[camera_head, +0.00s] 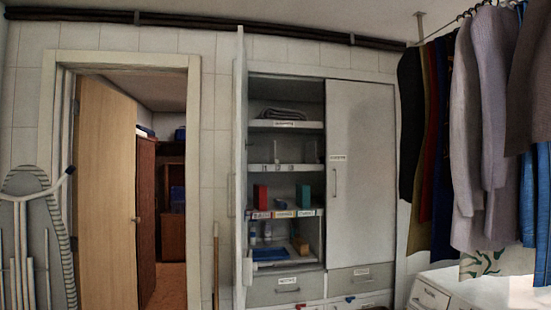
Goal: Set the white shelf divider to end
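A white cabinet (362,130) stands against the tiled wall, with its left door (240,150) swung open and its right door shut. The middle shelf (310,168) has small marks along the left part of its front edge. A thin pale upright piece (276,151) stands on that shelf above the marks; it looks like the white shelf divider, but it is too small to be sure. Neither of my grippers is in view.
The shelf below holds a red box (260,196) and a green box (303,195). A blue item (270,254) lies lower down. Clothes (485,130) hang at right above a white unit (432,296). An ironing board (40,230) and a doorway with an open wooden door (107,190) are at left.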

